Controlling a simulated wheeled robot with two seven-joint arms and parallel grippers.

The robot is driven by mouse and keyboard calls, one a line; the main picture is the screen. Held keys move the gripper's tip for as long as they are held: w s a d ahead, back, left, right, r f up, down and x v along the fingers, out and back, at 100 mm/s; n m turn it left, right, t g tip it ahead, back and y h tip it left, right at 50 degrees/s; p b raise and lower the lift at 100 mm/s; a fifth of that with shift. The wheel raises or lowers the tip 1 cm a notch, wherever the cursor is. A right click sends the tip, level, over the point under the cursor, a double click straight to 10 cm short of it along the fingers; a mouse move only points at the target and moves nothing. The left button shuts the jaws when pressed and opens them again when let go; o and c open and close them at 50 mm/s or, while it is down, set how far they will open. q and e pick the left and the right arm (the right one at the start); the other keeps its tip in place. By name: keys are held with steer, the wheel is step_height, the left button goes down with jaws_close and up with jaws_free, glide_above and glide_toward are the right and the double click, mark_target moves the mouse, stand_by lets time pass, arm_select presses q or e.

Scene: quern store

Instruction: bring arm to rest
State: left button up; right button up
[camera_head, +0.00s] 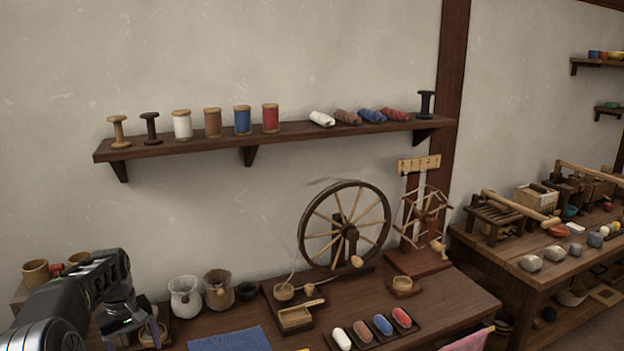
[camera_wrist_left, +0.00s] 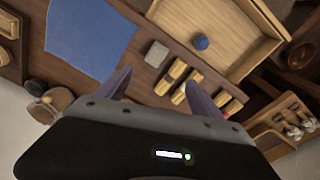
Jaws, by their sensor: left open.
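My left arm comes in from the lower left in the head view. Its gripper (camera_head: 150,330) points down over the left end of the wooden table (camera_head: 235,315). In the left wrist view the two fingers of this gripper (camera_wrist_left: 155,90) stand wide apart, with nothing held between them. Below and beyond the fingers lie a blue cloth (camera_wrist_left: 92,38), a grey block (camera_wrist_left: 157,53) and several yellowish pieces (camera_wrist_left: 178,70). My right gripper is in neither view.
A spinning wheel (camera_head: 345,228) and a tray of coloured rolls (camera_head: 365,338) stand farther right. A wall shelf (camera_head: 200,147) with spools runs above. The blue cloth also shows in the head view (camera_head: 230,340).

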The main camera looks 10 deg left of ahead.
arm_select(q)
steer(key=w+d+f+m+t, duration=0.1)
steer(key=w+d+f+m, duration=0.1)
steer(key=d+f, duration=0.3)
steer(key=w+d+f+m+t, duration=0.1)
steer(key=w+d+f+t, duration=0.15)
steer(key=f, duration=0.45)
steer(key=s+d+f+m+h, duration=0.2)
steer(key=s+d+f, duration=0.4)
steer(key=d+f, duration=0.55)
steer(key=s+d+f+m+g+h, duration=0.1)
steer(key=s+d+f+g, duration=0.1)
steer(key=s+d, duration=0.8)
steer(key=s+d+f+m+g+h, duration=0.1)
steer(key=s+d+f+m, duration=0.1)
steer(key=s+d, duration=0.9)
steer(key=s, duration=0.6)
steer(key=shift+d+g, duration=0.15)
steer(key=shift+g, duration=0.2)
